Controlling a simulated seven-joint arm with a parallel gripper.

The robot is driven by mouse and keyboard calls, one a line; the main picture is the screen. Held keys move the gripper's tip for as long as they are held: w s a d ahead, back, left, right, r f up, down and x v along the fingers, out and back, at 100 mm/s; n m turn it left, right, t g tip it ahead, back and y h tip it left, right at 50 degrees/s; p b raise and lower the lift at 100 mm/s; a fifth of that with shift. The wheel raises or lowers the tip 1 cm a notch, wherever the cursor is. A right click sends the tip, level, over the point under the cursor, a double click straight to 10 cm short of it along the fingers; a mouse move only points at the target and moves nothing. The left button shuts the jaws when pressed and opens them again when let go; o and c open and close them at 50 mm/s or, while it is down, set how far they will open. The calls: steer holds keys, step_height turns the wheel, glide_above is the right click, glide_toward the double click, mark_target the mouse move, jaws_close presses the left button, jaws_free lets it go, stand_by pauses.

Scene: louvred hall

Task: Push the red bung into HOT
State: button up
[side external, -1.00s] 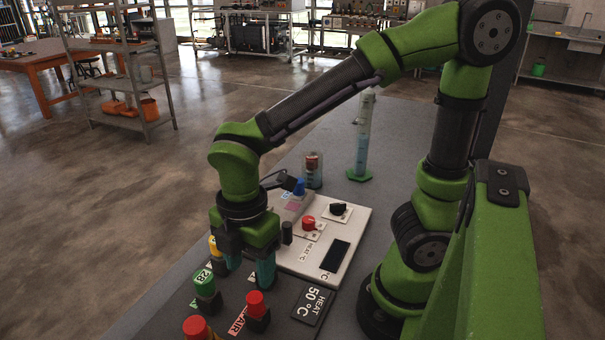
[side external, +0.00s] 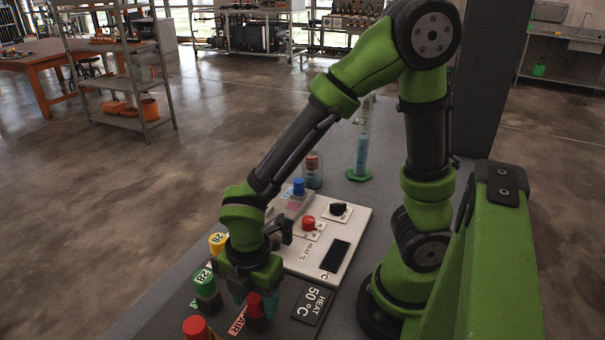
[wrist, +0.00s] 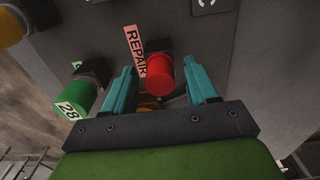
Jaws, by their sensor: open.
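A red bung (side external: 254,303) stands in a dark holder beside a pink label reading REPAIR in the wrist view, where the bung (wrist: 159,71) also shows. My gripper (wrist: 159,77) is open, with one teal finger on each side of this bung; I cannot tell whether they touch it. In the side view my gripper (side external: 256,298) is low over the panel and partly hides the bung. A second red bung (side external: 196,327) stands at the bottom edge of the side view. No label reading HOT is legible.
A green bung marked 28 (side external: 204,283) and a yellow one (side external: 217,243) stand left of my gripper.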

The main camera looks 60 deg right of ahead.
steer(key=shift+f, duration=0.4)
jaws_close()
stand_by(0.4)
steer(key=shift+w, duration=0.1)
stand_by(0.9)
jaws_free()
